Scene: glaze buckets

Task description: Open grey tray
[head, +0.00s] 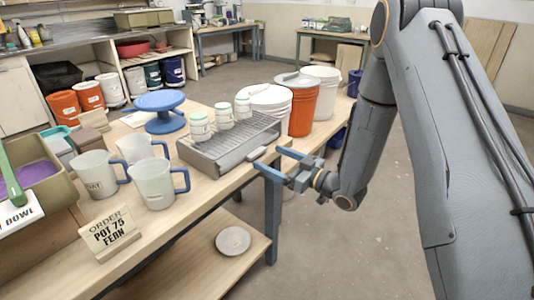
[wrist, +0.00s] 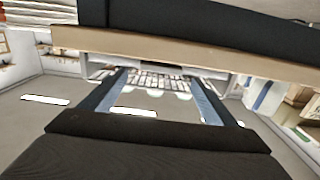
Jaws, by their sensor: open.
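The grey tray (head: 205,158) is a low grey metal box on the wooden table, with a slatted top. Three small white jars with green bands (head: 225,116) stand on the slats. A grey bar-like handle (head: 258,154) runs along its right front end, near the table edge. My gripper (head: 267,157) is open, its two blue fingers apart and pointing at that end. Whether they touch the handle, I cannot tell. In the wrist view the fingers (wrist: 158,74) are spread. A pale slatted shape shows between them, too unclear to name.
White measuring jugs (head: 154,184) and an order sign (head: 110,234) stand to the left. A blue turntable (head: 160,110) is behind the tray. An orange bucket (head: 301,103) and white buckets stand close behind it. A lower shelf holds a white plate (head: 233,241). Floor on the right is clear.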

